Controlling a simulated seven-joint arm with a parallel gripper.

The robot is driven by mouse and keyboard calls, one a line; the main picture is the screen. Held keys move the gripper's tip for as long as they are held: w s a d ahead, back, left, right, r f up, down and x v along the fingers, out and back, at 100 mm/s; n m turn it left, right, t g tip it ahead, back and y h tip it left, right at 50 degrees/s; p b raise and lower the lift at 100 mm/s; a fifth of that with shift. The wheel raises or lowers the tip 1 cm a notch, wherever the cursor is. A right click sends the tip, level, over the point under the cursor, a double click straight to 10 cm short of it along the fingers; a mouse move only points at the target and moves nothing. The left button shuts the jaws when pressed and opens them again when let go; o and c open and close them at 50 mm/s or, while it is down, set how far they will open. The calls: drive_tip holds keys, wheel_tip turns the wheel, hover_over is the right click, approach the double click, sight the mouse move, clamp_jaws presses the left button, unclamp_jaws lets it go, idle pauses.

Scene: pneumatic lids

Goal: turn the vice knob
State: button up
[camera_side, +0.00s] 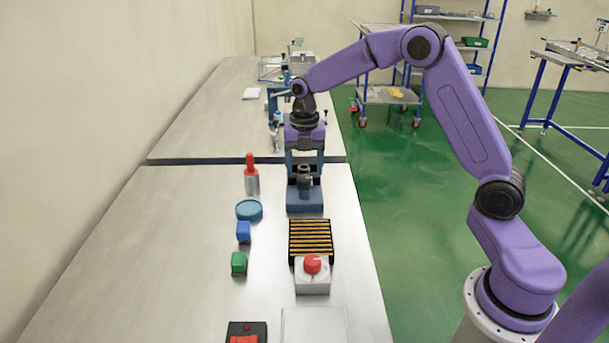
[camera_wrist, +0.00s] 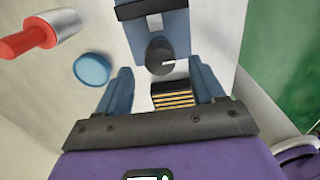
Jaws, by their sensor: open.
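The blue vice (camera_side: 304,201) stands on the near table, with a dark round knob (camera_side: 305,184) on it. My gripper (camera_side: 304,166) points down over the vice. In the wrist view my gripper (camera_wrist: 160,70) has its two blue fingers spread apart, one to each side of the knob. Nothing is held between them. I cannot tell whether the fingertips are level with the knob.
A striped black-and-yellow block (camera_side: 311,238) and a red knob on a white box (camera_side: 312,275) stand in front of the vice. The table's left side is clear.

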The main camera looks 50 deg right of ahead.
sight(304, 177)
drive_tip(key=shift+f, duration=1.6)
drive_tip(key=c, duration=1.1)
drive_tip(key=shift+o, duration=0.2)
